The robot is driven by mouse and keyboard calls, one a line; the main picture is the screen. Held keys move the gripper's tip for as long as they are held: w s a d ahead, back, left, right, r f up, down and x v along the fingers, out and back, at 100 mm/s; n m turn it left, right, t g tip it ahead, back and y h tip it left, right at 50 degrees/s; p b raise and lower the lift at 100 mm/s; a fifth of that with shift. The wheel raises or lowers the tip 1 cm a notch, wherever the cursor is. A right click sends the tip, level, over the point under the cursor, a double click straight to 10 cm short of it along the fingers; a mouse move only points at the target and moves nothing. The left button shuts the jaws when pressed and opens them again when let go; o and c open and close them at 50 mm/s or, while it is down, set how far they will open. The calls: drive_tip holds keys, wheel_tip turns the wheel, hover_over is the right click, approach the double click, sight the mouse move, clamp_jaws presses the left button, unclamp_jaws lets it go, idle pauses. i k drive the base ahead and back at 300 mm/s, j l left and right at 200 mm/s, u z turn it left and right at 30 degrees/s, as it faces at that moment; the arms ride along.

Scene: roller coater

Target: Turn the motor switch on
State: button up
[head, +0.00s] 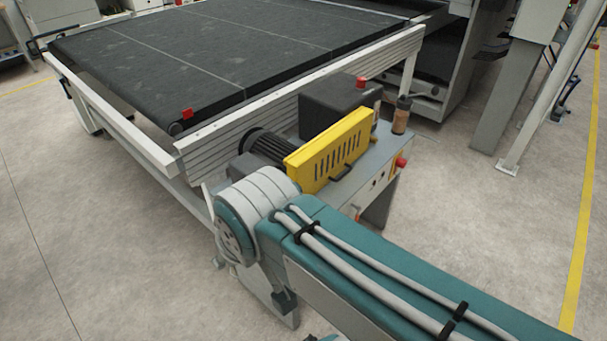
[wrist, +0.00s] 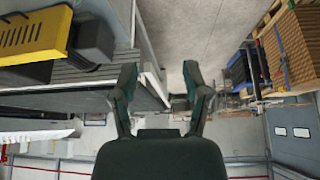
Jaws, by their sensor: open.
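The motor (head: 272,148) with a yellow slotted guard (head: 330,150) sits on a grey machine base beside the conveyor in the head view. The base's front panel (head: 372,190) has small controls and a red button (head: 402,162) at its right end. I cannot tell which control is the motor switch. My arm crosses the foreground and covers part of the base; the gripper itself is not clear in the head view. In the wrist view my gripper (wrist: 160,88) is open with nothing between its fingers. The yellow guard also shows at upper left there (wrist: 30,35), apart from the fingers.
A wide black conveyor belt (head: 200,50) with a pale metal frame fills the back left. A brown-and-black bottle-like item (head: 402,115) stands at the base's back corner. A white post (head: 545,90) rises at right. Concrete floor (head: 490,230) is clear right of the base.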

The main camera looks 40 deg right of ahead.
sight(400, 162)
drive_tip(key=z, duration=1.55)
drive_tip(key=i+l, duration=0.1)
drive_tip(key=l, duration=0.25)
drive_tip(key=i+l, duration=0.1)
drive_tip(key=l, duration=0.2)
drive_tip(key=i+l, duration=0.1)
drive_tip(key=l, duration=0.25)
drive_tip(key=i+l, duration=0.1)
drive_tip(key=l, duration=0.2)
drive_tip(key=i+l+z, duration=0.1)
drive_tip(key=i, duration=0.95)
